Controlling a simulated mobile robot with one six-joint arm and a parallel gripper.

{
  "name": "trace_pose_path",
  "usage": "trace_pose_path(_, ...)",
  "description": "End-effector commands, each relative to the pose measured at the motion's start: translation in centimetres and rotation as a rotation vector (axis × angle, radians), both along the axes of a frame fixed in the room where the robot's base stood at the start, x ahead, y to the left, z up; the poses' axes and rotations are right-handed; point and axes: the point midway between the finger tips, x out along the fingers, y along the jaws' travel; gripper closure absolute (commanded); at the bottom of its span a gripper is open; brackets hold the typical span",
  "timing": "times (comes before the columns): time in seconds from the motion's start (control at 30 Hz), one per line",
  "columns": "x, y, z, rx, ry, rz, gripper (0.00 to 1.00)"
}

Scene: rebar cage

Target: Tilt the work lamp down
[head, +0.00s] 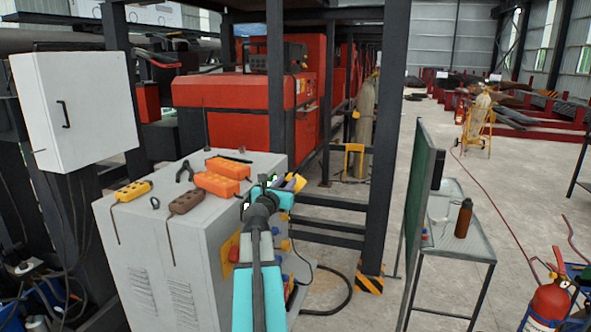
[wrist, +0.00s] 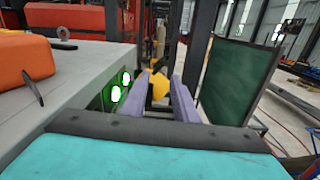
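My gripper (head: 290,183) is at the right side of the grey cabinet, seen from behind in the head view. In the wrist view its two purple fingers (wrist: 162,90) stand apart with a gap between them. A small yellow-orange piece with dark parts (wrist: 157,84), perhaps the work lamp, shows at the gap between the fingertips. I cannot tell whether the fingers touch it. Two bright white ovals rimmed in green (wrist: 118,88) glow on the dark cabinet side left of the fingers. My wrist hides much of this spot in the head view.
The grey cabinet (head: 150,235) carries orange boxes (head: 222,178), a brown power strip (head: 186,201) and a yellow strip (head: 132,191). A dark post (head: 388,150) and a green screen (head: 420,195) stand to the right. A side table (head: 462,245) holds a bottle (head: 464,218).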

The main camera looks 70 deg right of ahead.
Motion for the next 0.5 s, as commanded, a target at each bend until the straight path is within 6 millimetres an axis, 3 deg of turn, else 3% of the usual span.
trace_pose_path(0.5,-0.89,-0.9,0.04,0.0,0.0,-0.013,0.74)
